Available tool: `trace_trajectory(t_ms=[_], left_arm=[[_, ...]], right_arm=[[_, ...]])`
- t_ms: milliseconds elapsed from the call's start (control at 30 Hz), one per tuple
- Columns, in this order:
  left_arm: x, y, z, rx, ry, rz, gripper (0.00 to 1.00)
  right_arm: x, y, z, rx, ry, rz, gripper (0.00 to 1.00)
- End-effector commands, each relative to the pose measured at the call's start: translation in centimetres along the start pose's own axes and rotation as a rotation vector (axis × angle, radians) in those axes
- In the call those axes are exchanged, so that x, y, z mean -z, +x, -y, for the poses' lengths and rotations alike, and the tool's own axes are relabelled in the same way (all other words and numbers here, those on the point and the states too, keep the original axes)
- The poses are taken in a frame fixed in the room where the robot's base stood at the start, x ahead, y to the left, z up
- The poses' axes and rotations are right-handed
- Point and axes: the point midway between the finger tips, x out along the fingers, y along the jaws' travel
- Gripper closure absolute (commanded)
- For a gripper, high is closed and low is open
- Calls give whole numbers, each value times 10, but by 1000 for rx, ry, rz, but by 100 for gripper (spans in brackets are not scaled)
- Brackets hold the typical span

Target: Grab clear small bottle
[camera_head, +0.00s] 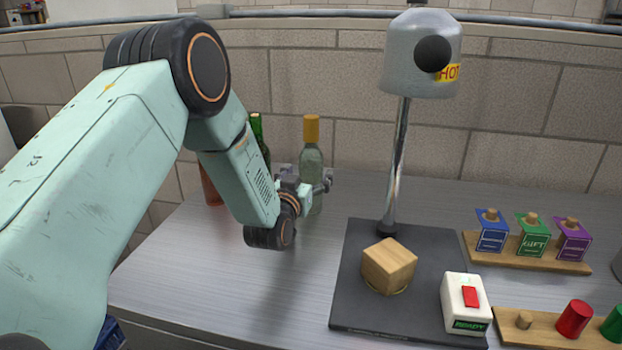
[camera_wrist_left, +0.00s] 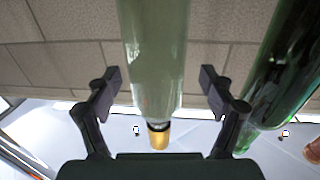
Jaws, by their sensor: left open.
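The clear bottle (camera_head: 312,155) with a gold cap stands upright at the back of the metal table. My left gripper (camera_head: 307,181) is at its body, with one finger on each side. In the left wrist view the scene appears upside down, and the clear bottle (camera_wrist_left: 157,55) lies between the two fingers of my left gripper (camera_wrist_left: 160,88). Gaps show on both sides, so the gripper is open and not closed on the glass. The gripper and wrist hide part of the bottle's lower body. My right gripper is not in view.
A green bottle (camera_head: 258,134) stands close by to the left, partly behind my arm; it also shows in the left wrist view (camera_wrist_left: 290,65). A brown bottle (camera_head: 211,188) is further left. A dark lamp-like stand (camera_head: 360,235) with a wooden block (camera_head: 389,266) is at right.

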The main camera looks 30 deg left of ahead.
Motion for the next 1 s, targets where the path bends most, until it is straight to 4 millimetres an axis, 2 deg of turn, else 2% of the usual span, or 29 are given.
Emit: trace_trajectory(t_ms=[200, 433, 1000], left_arm=[[0, 18, -2, -4, 1, 0, 18], [0, 20, -2, -4, 0, 1, 18], [0, 19, -2, -3, 0, 1, 66]], right_arm=[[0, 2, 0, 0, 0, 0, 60], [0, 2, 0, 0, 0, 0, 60], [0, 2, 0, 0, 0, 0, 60]])
